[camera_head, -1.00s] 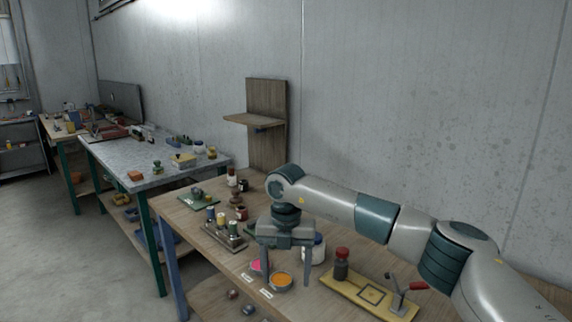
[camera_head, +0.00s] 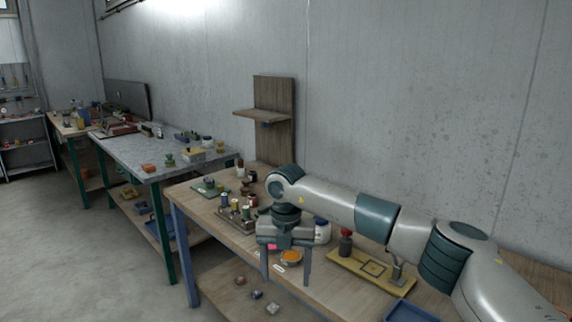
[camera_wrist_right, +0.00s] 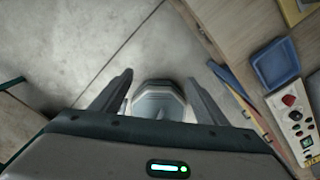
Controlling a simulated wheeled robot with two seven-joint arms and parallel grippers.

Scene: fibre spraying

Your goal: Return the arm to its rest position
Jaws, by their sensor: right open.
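My right arm comes in from the right in the head view, with its gripper (camera_head: 285,262) pointing down in front of the near wooden table (camera_head: 330,290). The gripper is open, with nothing between its fingers. In the right wrist view the open gripper (camera_wrist_right: 160,85) hangs over bare floor, and a grey eight-sided shape (camera_wrist_right: 158,100) shows below, between the fingers. My left gripper is not in view.
On the near table are an orange dish (camera_head: 291,257), a yellow board (camera_head: 372,270) and a spool rack (camera_head: 236,218). A blue tray (camera_head: 410,312) shows at the lower edge. A wooden shelf stand (camera_head: 274,120) stands against the wall. Floor at left is clear.

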